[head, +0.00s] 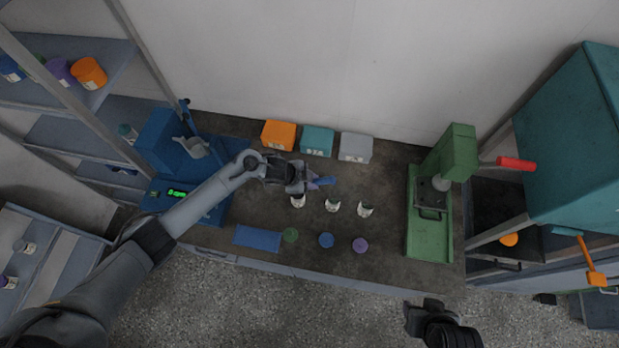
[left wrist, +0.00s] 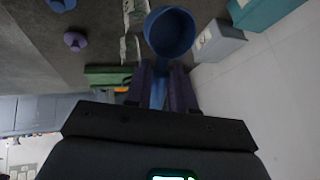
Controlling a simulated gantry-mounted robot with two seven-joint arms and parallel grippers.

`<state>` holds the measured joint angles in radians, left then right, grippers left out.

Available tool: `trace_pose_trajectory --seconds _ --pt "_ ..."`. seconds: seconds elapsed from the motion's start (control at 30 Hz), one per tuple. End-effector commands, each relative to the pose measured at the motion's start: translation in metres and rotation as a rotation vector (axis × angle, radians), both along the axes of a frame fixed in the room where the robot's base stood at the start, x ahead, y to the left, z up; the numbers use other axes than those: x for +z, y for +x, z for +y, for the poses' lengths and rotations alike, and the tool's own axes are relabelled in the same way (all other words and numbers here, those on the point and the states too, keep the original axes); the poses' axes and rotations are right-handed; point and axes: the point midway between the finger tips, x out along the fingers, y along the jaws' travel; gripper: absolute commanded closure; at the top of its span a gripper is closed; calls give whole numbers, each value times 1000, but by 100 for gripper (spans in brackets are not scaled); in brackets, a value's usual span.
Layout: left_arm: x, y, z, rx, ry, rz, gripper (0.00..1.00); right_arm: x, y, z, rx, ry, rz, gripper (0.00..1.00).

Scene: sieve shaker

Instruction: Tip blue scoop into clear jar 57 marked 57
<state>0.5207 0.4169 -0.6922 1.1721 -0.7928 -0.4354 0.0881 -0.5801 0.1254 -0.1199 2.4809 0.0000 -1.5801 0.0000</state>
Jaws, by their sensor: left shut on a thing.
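My left gripper (head: 311,184) is above the bench, shut on the handle of the blue scoop (head: 326,180). In the left wrist view the scoop's round bowl (left wrist: 170,32) is beyond the fingertips (left wrist: 160,72), its open side facing the camera; I cannot make out any contents. Three small clear jars stand in a row below the scoop: a left jar (head: 298,202), a middle jar (head: 331,206) and a right jar (head: 365,210). Their numbers are not readable, so I cannot tell which is 57. My right gripper (head: 421,315) is off the bench's front edge, its jaws unclear.
Green (head: 290,235), blue (head: 326,240) and purple (head: 360,245) lids lie before the jars, beside a blue mat (head: 257,238). Orange (head: 278,135), teal (head: 316,140) and grey (head: 355,147) bins stand behind. A blue machine (head: 170,150) is left, a green press (head: 448,160) right.

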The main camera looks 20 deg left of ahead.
Motion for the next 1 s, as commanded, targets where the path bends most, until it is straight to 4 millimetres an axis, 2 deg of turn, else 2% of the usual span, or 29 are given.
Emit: trace_pose_trajectory --seconds 0.27,0.47,0.7,1.0 --pt "1 0 -1 -1 13 1 100 1 0 0 1 -1 1 57" --pt "1 2 -9 -3 185 24 100 16 0 1 -1 2 2 57" --pt "-7 2 -13 -1 377 54 100 20 0 2 -5 7 1 57" --pt "-8 2 -12 0 396 58 100 19 0 2 -6 8 1 57"
